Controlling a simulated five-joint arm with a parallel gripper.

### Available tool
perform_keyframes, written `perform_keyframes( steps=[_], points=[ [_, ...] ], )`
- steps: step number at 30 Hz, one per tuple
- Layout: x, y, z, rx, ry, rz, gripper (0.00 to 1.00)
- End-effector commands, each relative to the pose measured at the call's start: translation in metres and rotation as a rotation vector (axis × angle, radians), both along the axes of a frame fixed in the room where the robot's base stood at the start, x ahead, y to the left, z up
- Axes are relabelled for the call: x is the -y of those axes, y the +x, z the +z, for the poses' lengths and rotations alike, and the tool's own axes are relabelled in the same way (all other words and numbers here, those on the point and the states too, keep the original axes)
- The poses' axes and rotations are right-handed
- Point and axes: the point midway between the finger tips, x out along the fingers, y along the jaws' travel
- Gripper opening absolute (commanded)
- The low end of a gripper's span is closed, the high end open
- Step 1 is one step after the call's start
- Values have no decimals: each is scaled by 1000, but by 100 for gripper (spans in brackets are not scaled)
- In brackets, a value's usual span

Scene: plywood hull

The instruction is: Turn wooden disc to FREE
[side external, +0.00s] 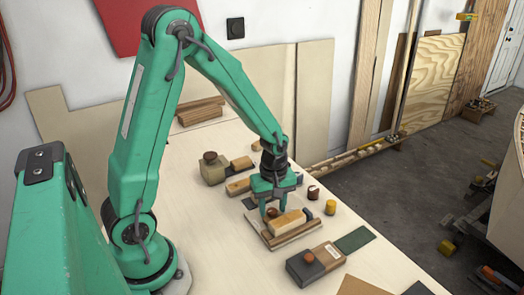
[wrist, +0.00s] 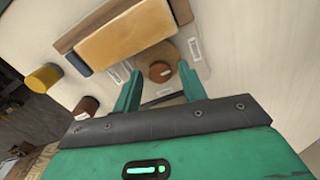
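The wooden disc (wrist: 172,52) lies on a pale board, with a darker reddish-brown round knob (wrist: 160,71) at its middle. The knob has a small pale mark on top. My gripper (wrist: 158,86) is open, its two green fingers apart, with the knob showing between and just beyond the tips. I cannot tell whether either finger touches it. Small white labels lie near the disc, one to its right (wrist: 195,49); their writing is too small to read. In the side view my gripper (side external: 272,212) points down over the board (side external: 258,236), and the fingers partly hide the knob.
A light wooden block (wrist: 125,35) with a dark end sits on the board against the disc. A yellow-topped cylinder (wrist: 43,78) and a brown one (wrist: 86,107) stand beside the board. A dark box with an orange knob (side external: 300,268) stands in front.

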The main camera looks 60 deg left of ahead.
Motion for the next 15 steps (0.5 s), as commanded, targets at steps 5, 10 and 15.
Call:
perform_keyframes(
  steps=[5,10,15],
  points=[
    [0,0,0,0,0,0,5],
    [0,0,0,0,0,-2,2],
    [0,0,0,0,0,-23,2]
  ],
)
